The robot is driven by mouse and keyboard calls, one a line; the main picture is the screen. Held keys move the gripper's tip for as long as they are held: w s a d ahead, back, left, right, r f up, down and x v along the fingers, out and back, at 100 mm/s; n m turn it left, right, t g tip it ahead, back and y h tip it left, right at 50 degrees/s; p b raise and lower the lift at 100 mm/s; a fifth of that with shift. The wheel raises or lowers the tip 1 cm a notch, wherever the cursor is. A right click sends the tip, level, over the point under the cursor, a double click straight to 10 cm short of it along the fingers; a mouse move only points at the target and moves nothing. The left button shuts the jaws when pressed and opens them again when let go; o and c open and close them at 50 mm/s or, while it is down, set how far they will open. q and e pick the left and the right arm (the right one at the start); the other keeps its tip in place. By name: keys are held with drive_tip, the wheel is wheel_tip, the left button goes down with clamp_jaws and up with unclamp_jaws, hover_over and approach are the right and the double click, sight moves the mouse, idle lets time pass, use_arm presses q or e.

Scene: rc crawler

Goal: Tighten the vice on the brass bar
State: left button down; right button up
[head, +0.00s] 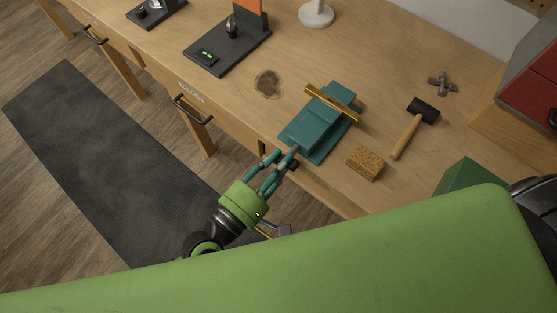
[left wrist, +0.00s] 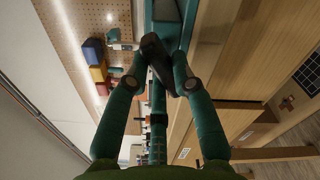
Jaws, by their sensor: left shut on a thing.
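The teal vice (head: 318,128) stands at the front edge of the workbench. The brass bar (head: 345,109) lies across it between the jaws and sticks out on both sides. I cannot tell from here how firmly the jaws press on it. My left gripper (head: 287,159) is at the front end of the vice, beyond the bench edge, with its fingers shut on the vice handle. In the left wrist view the dark handle (left wrist: 155,52) sits between the fingertips, with the teal vice body (left wrist: 167,12) above. My right gripper is in neither view.
A cork-like block (head: 366,163) and a hammer (head: 406,134) lie right of the vice. A stain (head: 268,84) marks the bench (head: 390,60) to the left, and a black stand (head: 222,58) is farther left. A drawer handle (head: 188,112) juts from the bench front.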

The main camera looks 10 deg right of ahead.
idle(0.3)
use_arm(q)
drive_tip(key=c, duration=1)
unclamp_jaws()
drive_tip(key=shift+c, duration=0.2)
drive_tip(key=v, duration=1.2)
